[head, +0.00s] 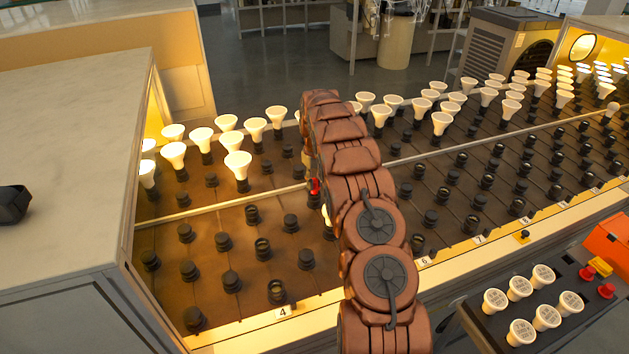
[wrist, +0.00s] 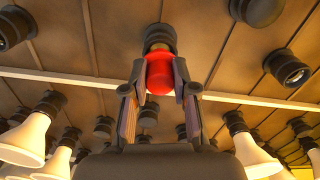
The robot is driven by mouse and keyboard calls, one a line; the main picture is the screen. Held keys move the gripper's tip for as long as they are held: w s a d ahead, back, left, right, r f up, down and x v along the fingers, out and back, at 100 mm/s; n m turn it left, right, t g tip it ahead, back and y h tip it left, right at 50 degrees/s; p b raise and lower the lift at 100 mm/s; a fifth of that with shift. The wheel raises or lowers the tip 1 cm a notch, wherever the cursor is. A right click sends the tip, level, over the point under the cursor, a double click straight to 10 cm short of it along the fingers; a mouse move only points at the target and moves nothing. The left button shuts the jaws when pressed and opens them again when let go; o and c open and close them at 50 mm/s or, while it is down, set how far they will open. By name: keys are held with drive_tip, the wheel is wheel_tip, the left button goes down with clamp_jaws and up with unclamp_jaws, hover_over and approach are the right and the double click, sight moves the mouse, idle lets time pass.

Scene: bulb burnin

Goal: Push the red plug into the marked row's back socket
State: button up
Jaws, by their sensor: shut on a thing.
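The red plug (wrist: 159,75) is between the two fingertips of my gripper (wrist: 160,82) in the wrist view, and the fingers are shut on it. Its brass-coloured end points at a black socket (wrist: 158,33) and overlaps it in the picture; I cannot tell whether it touches or has entered. In the head view only a bit of the red plug (head: 314,187) shows at the left edge of my arm, near the rail across the rack. My arm hides most of the gripper and the socket there. I cannot tell which row is marked.
The brown rack (head: 215,260) holds rows of black sockets, with lit white bulbs (head: 237,165) towards the back. Number labels (head: 283,312) line its front edge, where a small black knob (head: 524,235) stands on yellow. A dark tray (head: 490,330) with several bulbs is front right.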

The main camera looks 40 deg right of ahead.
sight(315, 180)
drive_tip(key=shift+f+b, duration=0.4)
drive_tip(key=shift+f, duration=0.65)
drive_tip(key=o, duration=1.1)
wheel_tip(315, 180, up, 12)
drive_tip(key=shift+f, duration=0.25)
drive_tip(key=shift+r, duration=0.2)
